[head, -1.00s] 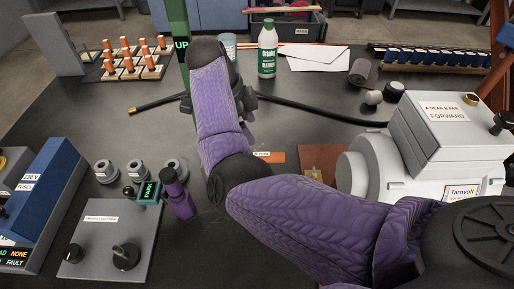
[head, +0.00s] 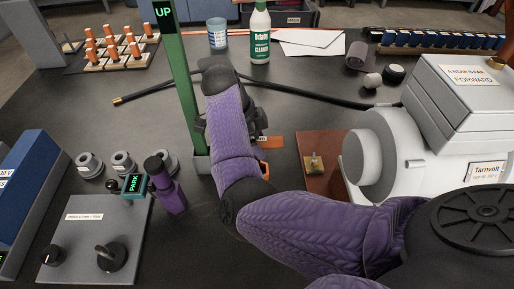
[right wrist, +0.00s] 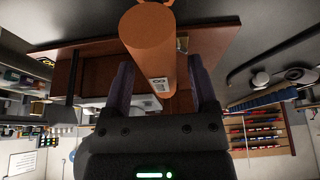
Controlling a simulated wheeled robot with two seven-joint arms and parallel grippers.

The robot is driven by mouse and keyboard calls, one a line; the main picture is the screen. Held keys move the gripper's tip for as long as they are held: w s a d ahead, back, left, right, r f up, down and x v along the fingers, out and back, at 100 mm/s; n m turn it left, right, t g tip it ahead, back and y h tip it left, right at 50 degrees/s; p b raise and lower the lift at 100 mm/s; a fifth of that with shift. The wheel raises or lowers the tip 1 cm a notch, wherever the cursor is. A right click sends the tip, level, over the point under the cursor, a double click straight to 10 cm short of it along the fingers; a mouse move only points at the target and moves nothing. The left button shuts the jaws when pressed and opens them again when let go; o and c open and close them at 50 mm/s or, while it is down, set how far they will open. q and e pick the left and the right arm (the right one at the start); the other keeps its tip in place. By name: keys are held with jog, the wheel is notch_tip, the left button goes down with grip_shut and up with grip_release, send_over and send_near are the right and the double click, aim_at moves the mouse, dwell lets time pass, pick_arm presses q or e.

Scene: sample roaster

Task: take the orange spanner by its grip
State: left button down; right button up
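In the right wrist view the spanner's thick round orange grip (right wrist: 150,45) passes between my right gripper's (right wrist: 161,72) two purple fingers, with a small pale label on its side. The fingers are apart, with a visible gap on each side of the grip. In the head view my purple forearm hides most of the right gripper and the spanner. A small orange piece (head: 263,170) shows at the forearm's edge; I cannot tell if it is part of the spanner. My left gripper is not in view.
A green post (head: 181,90) marked UP stands just left. A brown board (head: 318,148) and the grey Tarnvolt machine (head: 390,150) are right. A black cable (head: 300,98) crosses behind.

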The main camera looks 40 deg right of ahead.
grip_shut()
dwell(0.6)
dwell(0.3)
